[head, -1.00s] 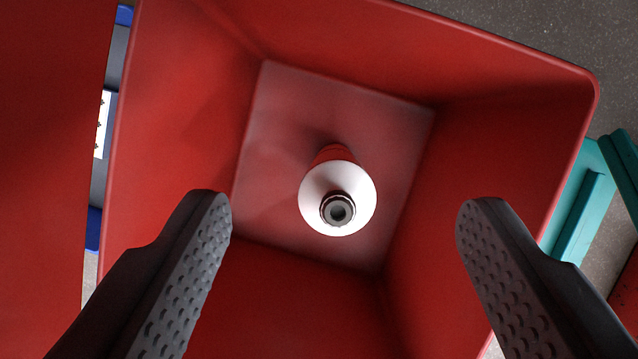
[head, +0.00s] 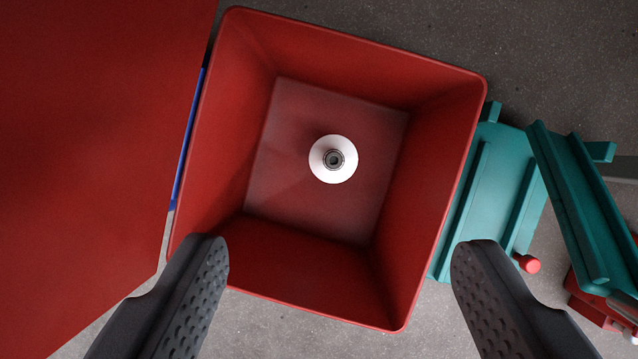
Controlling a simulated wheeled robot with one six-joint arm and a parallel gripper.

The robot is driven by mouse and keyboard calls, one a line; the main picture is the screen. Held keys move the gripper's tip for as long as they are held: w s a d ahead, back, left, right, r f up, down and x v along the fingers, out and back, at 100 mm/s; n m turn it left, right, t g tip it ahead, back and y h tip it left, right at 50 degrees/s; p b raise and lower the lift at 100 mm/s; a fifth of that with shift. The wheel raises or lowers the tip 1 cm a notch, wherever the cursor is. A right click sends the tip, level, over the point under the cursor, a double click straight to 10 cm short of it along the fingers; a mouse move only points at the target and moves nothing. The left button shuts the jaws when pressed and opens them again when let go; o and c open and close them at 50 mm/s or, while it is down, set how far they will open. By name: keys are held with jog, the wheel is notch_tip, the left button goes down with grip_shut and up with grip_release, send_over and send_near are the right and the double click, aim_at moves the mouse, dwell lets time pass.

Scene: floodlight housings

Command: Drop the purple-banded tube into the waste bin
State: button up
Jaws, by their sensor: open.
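The waste bin (head: 455,80) is an open red square bin, seen from above. Inside it, near the middle of its floor, is a round white piece with a grey ringed tip (head: 333,160), seen end-on and pointing up at me. No purple band shows on it from this angle, so I cannot tell whether it is the purple-banded tube. My gripper (head: 340,265) is open and empty, its dark dimpled fingers wide apart above the bin's near side.
A large red surface (head: 80,130) fills the left side. To the right of the bin lie a teal tray-like part (head: 490,185) with a red knob (head: 530,264) and a teal channel (head: 580,205). Bare grey floor shows behind and in front of the bin.

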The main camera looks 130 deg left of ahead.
jog(key=v, duration=0.7)
jog(key=shift+s+a, duration=0.1)
jog(key=shift+s, duration=0.05)
